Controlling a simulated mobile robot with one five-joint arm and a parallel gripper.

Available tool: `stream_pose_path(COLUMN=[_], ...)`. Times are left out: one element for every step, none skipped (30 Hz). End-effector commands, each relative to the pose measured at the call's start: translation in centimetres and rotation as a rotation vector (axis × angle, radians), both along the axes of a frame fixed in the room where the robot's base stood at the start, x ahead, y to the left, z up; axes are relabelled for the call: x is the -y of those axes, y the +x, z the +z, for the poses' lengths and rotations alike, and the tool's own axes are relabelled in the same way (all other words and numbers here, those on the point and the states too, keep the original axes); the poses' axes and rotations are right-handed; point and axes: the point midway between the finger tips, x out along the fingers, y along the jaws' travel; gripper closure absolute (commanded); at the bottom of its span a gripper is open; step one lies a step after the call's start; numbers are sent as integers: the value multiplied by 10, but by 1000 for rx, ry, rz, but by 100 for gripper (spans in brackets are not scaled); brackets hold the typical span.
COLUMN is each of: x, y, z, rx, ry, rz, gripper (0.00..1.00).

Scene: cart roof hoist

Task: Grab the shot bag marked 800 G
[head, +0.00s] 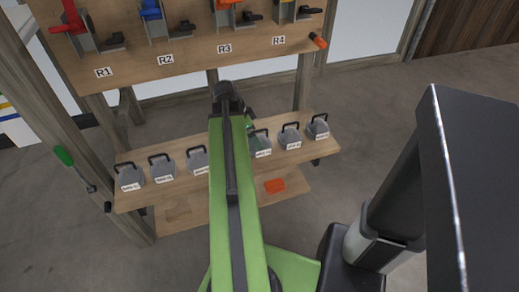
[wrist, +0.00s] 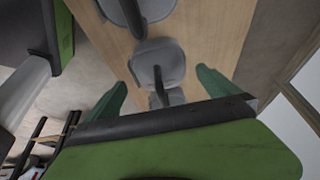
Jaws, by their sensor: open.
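Several grey shot bags with black loop handles stand in a row on a wooden shelf (head: 185,196). Three are left of my arm: the leftmost bag (head: 130,178), the second bag (head: 162,170) and the third bag (head: 197,162). Three show to its right: bags at the near right (head: 260,146), middle right (head: 290,138) and far right (head: 318,128). Their white labels are too small to read surely. My gripper (wrist: 160,78) is open, its green fingers on either side of a grey bag (wrist: 157,56) and its handle in the wrist view. Contact cannot be told.
An upper board (head: 190,55) marked R1 to R4 carries coloured levers above the shelf. Wooden posts (head: 75,110) flank it. The floor at right is partly clear.

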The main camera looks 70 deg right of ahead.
Motion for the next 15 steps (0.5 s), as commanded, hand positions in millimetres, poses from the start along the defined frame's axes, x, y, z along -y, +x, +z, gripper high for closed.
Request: stream_pose_path(x=[0,0,1,2,3,5,7,8,10,11,12,14,14,15,15], y=[0,0,-1,-2,-4,-6,-8,-10,-12,-14,-15,-16,-17,-18,-18], z=[1,0,-3,-6,-11,-17,-23,-28,-35,-40,-44,-48,-48,-48,-47], rx=[0,0,0,0,0,0,0,0,0,0,0,0,0,-1,-1], ry=[0,0,0,0,0,0,0,0,0,0,0,0,0,1,1], rz=[0,0,0,0,-1,-1,-1,-1,-1,-1,-1,-1,-1,0,0], gripper=[0,0,0,0,0,0,0,0,0,0,0,0,0,0,0])
